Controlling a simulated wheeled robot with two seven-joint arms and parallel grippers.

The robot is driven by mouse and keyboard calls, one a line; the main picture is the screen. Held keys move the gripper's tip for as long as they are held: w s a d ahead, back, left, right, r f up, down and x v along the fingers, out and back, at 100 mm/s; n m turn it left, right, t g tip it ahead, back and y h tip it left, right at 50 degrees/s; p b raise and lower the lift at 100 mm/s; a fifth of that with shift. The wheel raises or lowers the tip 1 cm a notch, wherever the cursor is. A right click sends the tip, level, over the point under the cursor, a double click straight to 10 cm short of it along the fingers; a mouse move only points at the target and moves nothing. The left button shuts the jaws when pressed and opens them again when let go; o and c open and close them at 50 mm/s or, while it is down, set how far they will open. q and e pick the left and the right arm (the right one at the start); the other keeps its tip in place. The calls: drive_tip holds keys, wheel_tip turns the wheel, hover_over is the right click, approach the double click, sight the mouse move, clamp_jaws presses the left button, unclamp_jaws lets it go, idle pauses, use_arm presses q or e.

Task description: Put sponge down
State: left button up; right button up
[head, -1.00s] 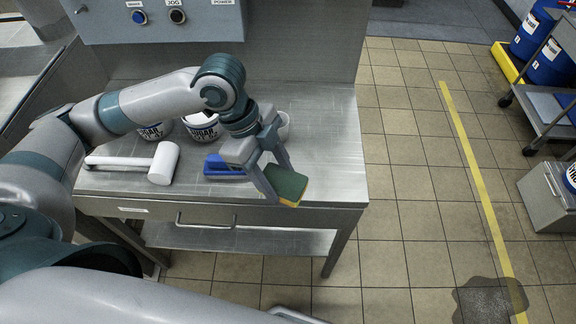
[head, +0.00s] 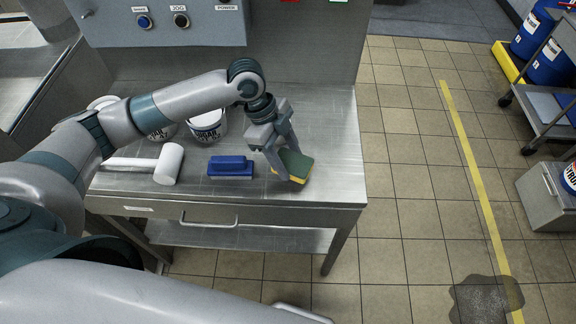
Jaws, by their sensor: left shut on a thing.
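The sponge (head: 297,164) is green on top with a yellow lower layer. My left gripper (head: 293,166) is shut on it, with its fingers either side of the sponge. The sponge is over the right part of the steel table (head: 335,150), close to its top; I cannot tell whether it touches. My right gripper is not in the head view; only a pale arm link of mine shows along the bottom.
A blue brush-like block (head: 231,167) lies left of the sponge. A white mallet (head: 167,163) lies further left. White labelled tubs (head: 207,128) stand behind. A control panel (head: 160,22) rises at the back. The table's right end is clear.

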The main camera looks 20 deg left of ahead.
sight(287, 166)
use_arm(q)
drive_tip(key=shift+f+p, duration=0.85)
drive_tip(key=shift+f, duration=1.15)
drive_tip(key=shift+f, duration=0.15)
drive_tip(key=o, duration=1)
drive_tip(key=shift+r, duration=0.25)
drive_tip(key=shift+a+r, duration=0.15)
drive_tip(key=b+v, duration=0.4)
drive_tip(key=v, duration=0.7)
drive_tip(key=shift+r, duration=0.3)
